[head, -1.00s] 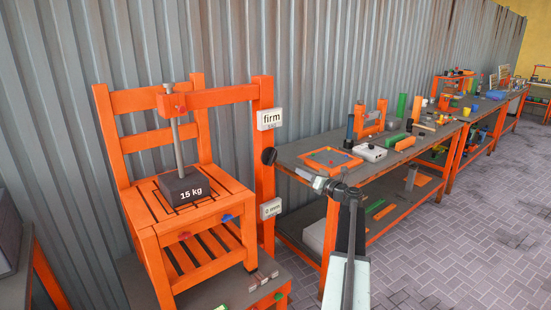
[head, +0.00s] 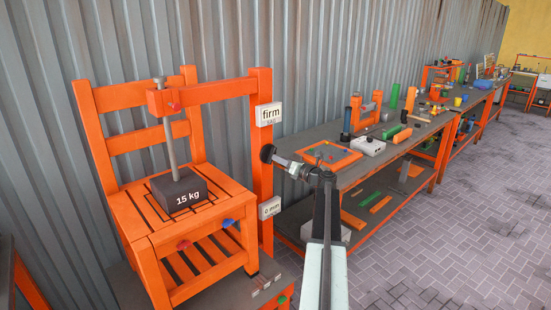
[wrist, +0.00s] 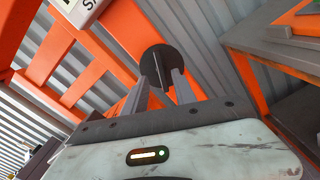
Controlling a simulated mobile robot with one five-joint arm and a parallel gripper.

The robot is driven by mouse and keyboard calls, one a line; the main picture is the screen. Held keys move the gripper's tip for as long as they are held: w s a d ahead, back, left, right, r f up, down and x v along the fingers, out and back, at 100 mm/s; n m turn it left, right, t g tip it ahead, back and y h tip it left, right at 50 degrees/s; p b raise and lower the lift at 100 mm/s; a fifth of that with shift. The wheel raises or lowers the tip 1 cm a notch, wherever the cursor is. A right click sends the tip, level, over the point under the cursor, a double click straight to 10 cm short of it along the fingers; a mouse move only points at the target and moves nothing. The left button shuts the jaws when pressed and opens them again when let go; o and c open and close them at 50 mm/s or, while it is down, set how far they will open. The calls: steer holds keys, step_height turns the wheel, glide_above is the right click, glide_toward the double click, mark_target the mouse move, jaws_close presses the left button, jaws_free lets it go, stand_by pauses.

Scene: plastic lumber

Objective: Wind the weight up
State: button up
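The dark grey weight (head: 179,187), marked "15 kg", rests on the slatted seat of the orange chair (head: 135,225). A grey rod (head: 168,130) runs up from it to the orange overhead arm (head: 205,95). A black round knob (head: 267,153) shows in front of the orange post; in the wrist view the knob (wrist: 160,62) lies just beyond my fingertips. My gripper (head: 281,161) is close to the knob, on its right side. In the wrist view my gripper's fingers (wrist: 164,75) stand apart with a gap between them. I cannot tell whether they touch the knob.
Signs on the post read "firm" (head: 269,114) and "0 mm" (head: 269,208). A grey workbench (head: 345,178) with an orange tray (head: 330,155) and a white box (head: 369,146) stands close to the right. The paved floor (head: 440,240) is open at right.

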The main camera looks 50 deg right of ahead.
mark_target(270, 155)
steer(key=w, duration=0.4)
steer(key=shift+d, duration=0.3)
steer(key=shift+s, duration=0.1)
jaws_close()
